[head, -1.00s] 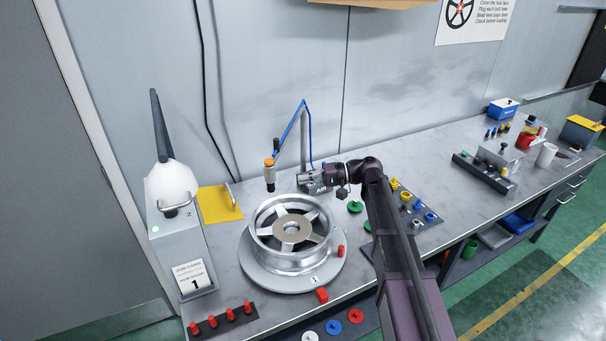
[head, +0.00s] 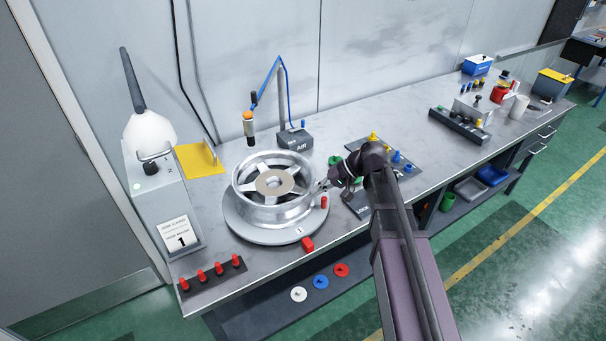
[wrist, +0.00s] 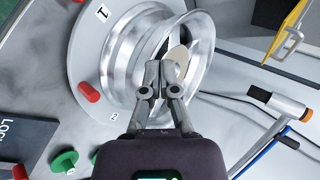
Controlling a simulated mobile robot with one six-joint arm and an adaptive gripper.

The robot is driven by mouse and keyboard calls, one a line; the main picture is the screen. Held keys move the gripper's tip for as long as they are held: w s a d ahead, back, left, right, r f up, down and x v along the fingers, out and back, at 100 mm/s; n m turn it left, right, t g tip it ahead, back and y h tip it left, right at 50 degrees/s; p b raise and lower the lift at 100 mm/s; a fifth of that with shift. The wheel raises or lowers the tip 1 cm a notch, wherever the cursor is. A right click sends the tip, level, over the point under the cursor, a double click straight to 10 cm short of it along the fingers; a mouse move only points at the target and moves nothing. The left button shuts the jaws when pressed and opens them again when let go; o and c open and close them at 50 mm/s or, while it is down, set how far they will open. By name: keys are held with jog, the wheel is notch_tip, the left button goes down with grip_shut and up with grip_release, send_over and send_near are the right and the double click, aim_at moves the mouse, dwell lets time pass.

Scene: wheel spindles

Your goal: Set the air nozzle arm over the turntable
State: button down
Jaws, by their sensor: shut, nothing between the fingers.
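The air nozzle arm (head: 268,77) is a thin grey and blue arm on a dark base marked AIR at the back of the bench. Its nozzle (head: 249,128), with an orange band, hangs at the back left of the wheel, beside it rather than above its middle. The nozzle also shows at the right of the wrist view (wrist: 279,101). The turntable (head: 242,224) is a grey disc carrying a silver wheel rim (head: 263,212). My gripper (head: 322,187) is at the wheel's right edge, apart from the nozzle. In the wrist view its fingers (wrist: 160,68) are together and empty, in front of the rim.
A grey machine (head: 150,205) with a white dome stands at the left, beside a yellow plate (head: 200,162). Red pegs (head: 218,269) stand in a front rack. Coloured parts lie right of my wrist.

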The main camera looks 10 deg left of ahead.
jog(key=s+d+f+h+b, duration=0.1)
jog(key=s+d+f+h, duration=0.2)
jog(key=d, duration=0.4)
jog(key=s+d+f+m+t+h+b, duration=0.1)
jog(key=s+d+f+h+b, duration=0.1)
jog(key=d+f, duration=0.3)
jog(key=s+d+f+h+b, duration=0.1)
jog(key=s+d+f+h, duration=0.2)
jog(key=d, duration=0.6)
jog(key=shift+s+d+f+m+t+h+b, duration=0.2)
jog(key=shift+s+f+m+t+h+b, duration=0.15)
jog(key=shift+s+h, duration=0.6)
jog(key=shift+s+a, duration=0.15)
